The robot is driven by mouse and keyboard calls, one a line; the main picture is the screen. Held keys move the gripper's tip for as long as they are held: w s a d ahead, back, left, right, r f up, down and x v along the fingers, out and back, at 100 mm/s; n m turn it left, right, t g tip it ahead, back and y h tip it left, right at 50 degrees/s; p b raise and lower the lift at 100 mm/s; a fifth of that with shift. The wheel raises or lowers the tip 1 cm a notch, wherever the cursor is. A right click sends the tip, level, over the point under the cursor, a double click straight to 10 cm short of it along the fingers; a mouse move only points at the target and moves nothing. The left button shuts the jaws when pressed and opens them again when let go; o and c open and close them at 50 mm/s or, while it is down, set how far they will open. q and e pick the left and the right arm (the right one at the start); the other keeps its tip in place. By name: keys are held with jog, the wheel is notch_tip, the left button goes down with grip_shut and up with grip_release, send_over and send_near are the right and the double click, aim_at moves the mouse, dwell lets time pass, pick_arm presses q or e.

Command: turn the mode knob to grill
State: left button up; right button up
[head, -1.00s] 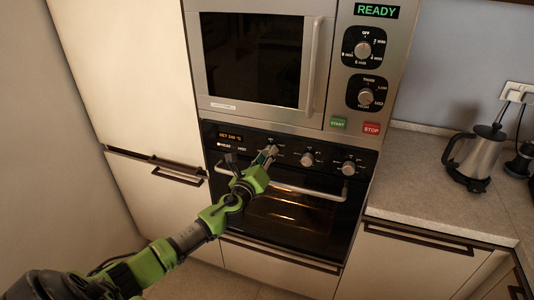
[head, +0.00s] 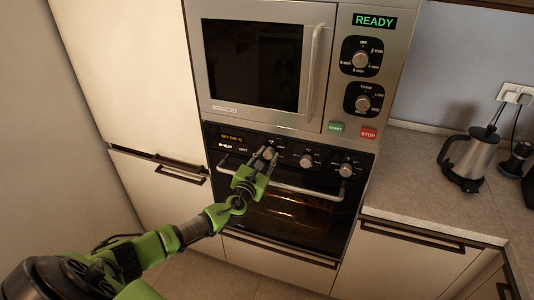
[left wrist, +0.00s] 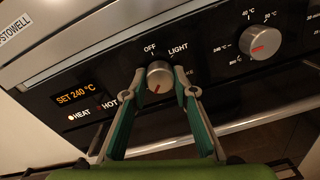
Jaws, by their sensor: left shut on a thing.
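The mode knob (left wrist: 159,77) is a round silver dial on the black oven panel, with OFF and LIGHT printed above it. Its red mark points downward, slightly left. A label to its right is partly covered, and any labels below are hidden. My left gripper (left wrist: 169,88) is shut on the knob, one finger on each side. In the head view my left gripper (head: 266,154) is at the leftmost oven knob and mostly covers it. My right gripper is not in view.
The temperature knob (left wrist: 261,42) is close to the right of my fingers. The oven display (left wrist: 78,95) reads SET 240 °C, with the HEAT light white and HOT dim. The oven handle (head: 290,187) runs below the panel. A microwave (head: 255,60) is above; a kettle (head: 468,158) stands right.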

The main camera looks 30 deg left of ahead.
pick_arm(q)
jog(key=shift+m+p, duration=0.7)
jog(key=shift+m, duration=0.8)
jog(key=shift+f, duration=0.1)
jog(key=o, duration=1.1)
jog(key=v, duration=1.2)
